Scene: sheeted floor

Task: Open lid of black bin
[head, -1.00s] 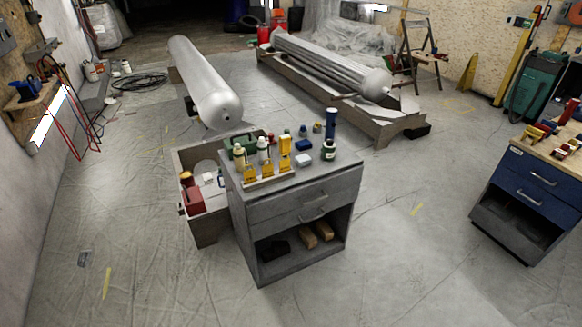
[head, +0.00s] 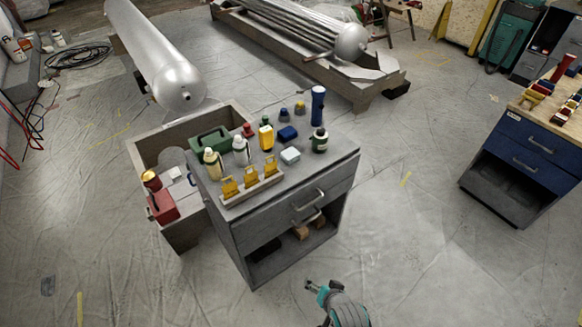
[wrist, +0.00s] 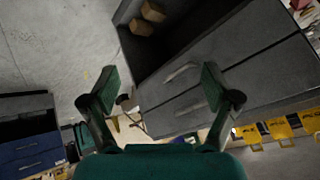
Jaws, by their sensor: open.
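I cannot make out a black bin with a lid. A dark grey cabinet (head: 335,165) stands ahead in the head view, with drawer handles (head: 308,200) on its front and an open shelf below. A dark object (head: 264,250) lies in that shelf, too shaded to identify. My gripper (head: 318,288) is at the bottom of the head view, in front of the cabinet and apart from it. In the wrist view my gripper (wrist: 160,88) is open and empty, its fingers spread with the drawer front (wrist: 155,117) and a handle (wrist: 181,72) beyond them.
Bottles, a green box (head: 210,142) and yellow holders (head: 250,178) crowd the cabinet top. A wooden crate (head: 176,128) adjoins its left side. A blue-drawer bench (head: 528,160) stands right. A large grey cylinder (head: 155,60) lies behind. Floor between cabinet and bench is clear.

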